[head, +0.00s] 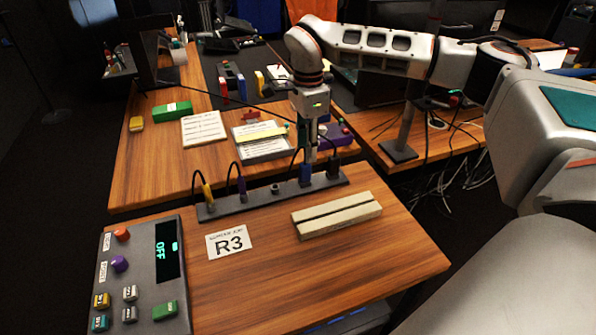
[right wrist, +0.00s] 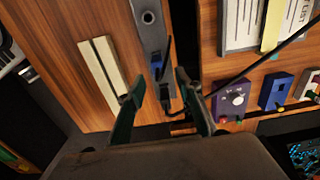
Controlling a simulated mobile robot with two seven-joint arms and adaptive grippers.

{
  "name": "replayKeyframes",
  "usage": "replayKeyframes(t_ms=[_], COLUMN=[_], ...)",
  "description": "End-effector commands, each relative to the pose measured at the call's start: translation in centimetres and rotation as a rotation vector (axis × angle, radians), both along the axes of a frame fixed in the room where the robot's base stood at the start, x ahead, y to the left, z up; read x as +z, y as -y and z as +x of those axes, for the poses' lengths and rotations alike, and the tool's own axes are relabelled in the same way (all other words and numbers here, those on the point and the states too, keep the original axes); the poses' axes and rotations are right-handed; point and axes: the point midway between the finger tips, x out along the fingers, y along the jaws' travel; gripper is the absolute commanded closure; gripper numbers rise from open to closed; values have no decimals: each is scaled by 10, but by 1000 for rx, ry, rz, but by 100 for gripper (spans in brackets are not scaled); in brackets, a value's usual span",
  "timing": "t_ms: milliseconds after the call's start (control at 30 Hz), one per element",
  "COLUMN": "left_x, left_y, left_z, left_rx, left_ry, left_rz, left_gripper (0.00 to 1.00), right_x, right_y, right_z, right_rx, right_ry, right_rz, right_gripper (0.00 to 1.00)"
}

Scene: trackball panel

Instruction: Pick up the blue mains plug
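The blue mains plug (head: 305,175) sits upright in the dark power strip (head: 225,207) on the near desk, second from the strip's right end. In the right wrist view the plug (right wrist: 157,62) shows near the fingertip ends, partly masked by a black cable. My right gripper (head: 311,152) hangs pointing down just above and beside the blue plug. In the wrist view its two fingers (right wrist: 160,82) are spread apart on either side of the strip, with nothing held. My left gripper is not in view.
A dark plug (head: 333,168) stands right of the blue one. A slotted pale block (head: 337,215) lies in front. A control panel (head: 140,275) occupies the left.

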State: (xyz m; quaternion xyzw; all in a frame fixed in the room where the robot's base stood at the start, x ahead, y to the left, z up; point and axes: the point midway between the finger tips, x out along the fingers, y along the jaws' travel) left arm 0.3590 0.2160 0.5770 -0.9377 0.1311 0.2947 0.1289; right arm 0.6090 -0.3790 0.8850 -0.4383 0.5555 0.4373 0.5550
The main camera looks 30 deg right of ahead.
Motion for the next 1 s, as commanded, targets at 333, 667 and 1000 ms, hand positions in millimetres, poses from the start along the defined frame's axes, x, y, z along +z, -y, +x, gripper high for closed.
replayKeyframes(t_ms=[333,667,1000], left_x=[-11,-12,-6], left_y=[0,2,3], left_z=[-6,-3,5], left_rx=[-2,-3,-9], left_ry=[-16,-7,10], left_rz=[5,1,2], left_gripper=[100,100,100], right_x=[-35,-75,-73], right_y=[-3,-6,-6], right_z=[-1,-2,-1], right_rx=[1,0,-1], right_ry=[-5,-5,-1], right_rz=[0,0,0], right_gripper=[65,65,99])
